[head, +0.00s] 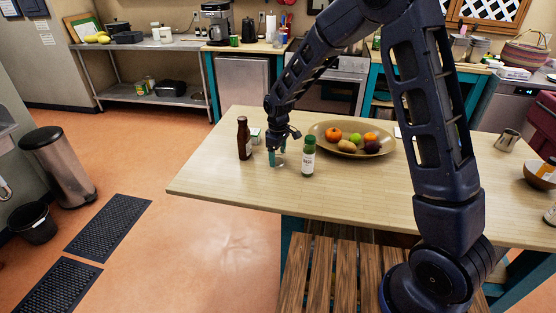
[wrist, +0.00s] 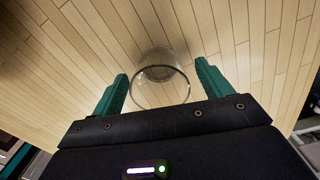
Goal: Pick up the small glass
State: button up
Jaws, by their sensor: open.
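The small glass (wrist: 160,88) is clear and stands on the wooden table, between and slightly beyond the fingertips in the wrist view. In the head view the glass (head: 279,160) is faint, under my gripper. My gripper (wrist: 160,80) is open, with one teal finger on each side of the glass. A gap shows between the glass and each finger, and nothing is held. In the head view my gripper (head: 277,150) points down at the table, between a brown bottle and a green bottle.
A wide fruit bowl (head: 320,128) lies to the right. The table front (head: 240,188) is clear.

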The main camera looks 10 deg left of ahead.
jog(key=shift+f, duration=0.35)
jog(key=c, duration=1.2)
jog(key=shift+r, duration=0.1)
jog(key=shift+c, duration=0.2)
